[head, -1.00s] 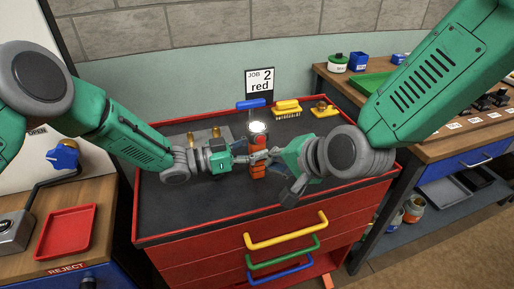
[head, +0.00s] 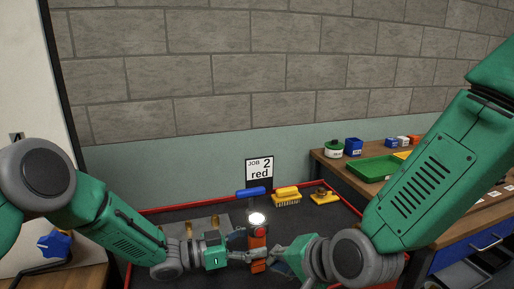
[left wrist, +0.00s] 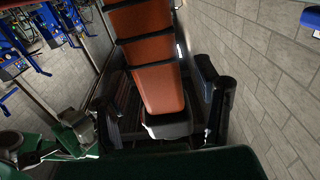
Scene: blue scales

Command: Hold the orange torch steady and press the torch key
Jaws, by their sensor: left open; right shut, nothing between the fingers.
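The orange torch (head: 258,242) stands upright on the dark bench top, its lens at the top glowing white. A red patch shows just below the lens; I cannot tell if it is the key. My left gripper (head: 241,256) is at the torch's left side, open. In the left wrist view the orange torch (left wrist: 155,75) with its dark bands lies between the spread fingers; contact is unclear. My right gripper (head: 272,255) is shut and empty at the torch's right side, its tip close to the torch body.
A sign reading "JOB 2 red" (head: 259,171) stands behind the torch. A blue-handled item (head: 251,192), a yellow brush (head: 286,195) and a yellow block (head: 325,197) lie at the back. A grey plate (head: 205,225) is left of the torch. A green tray (head: 375,169) sits on the right-hand table.

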